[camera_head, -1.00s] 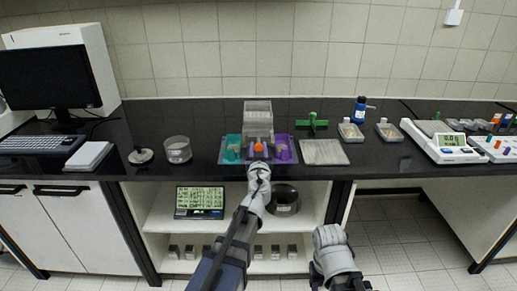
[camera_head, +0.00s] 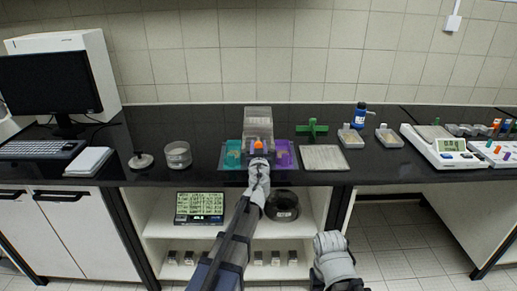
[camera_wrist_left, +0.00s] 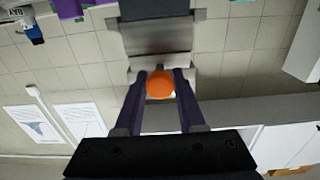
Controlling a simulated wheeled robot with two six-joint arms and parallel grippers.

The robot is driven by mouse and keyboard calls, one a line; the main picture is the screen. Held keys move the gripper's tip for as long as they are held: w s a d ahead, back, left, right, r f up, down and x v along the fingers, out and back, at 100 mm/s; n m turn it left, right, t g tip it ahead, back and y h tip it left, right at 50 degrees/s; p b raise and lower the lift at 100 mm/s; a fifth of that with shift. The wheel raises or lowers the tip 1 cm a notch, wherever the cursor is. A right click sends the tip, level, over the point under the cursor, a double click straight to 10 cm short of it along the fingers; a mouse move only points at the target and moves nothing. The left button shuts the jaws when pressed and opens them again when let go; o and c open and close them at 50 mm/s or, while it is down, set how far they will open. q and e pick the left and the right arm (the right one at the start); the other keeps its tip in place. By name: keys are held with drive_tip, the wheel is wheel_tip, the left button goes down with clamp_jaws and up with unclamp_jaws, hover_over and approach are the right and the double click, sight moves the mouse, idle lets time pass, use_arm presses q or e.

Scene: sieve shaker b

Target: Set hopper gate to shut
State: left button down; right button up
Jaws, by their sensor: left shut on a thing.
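In the left wrist view the orange knob (camera_wrist_left: 160,85) sits between the two dark fingers of my left gripper (camera_wrist_left: 160,76), with the grey hopper body beyond. The gate itself is hidden, so its position cannot be told.
The teal tray (camera_head: 232,153) and purple tray (camera_head: 284,153) flank the hopper closely. A green stand (camera_head: 312,130) and a flat pale plate (camera_head: 324,158) are to the right. A glass dish (camera_head: 178,155) is to the left. A shelf with a dark pan (camera_head: 282,206) lies below.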

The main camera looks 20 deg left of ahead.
use_arm(q)
drive_tip(key=c, duration=0.5)
unclamp_jaws()
drive_tip(key=shift+w, duration=0.15)
drive_tip(key=v, duration=0.7)
drive_tip(key=shift+s, duration=0.4)
drive_tip(key=shift+d, duration=0.1)
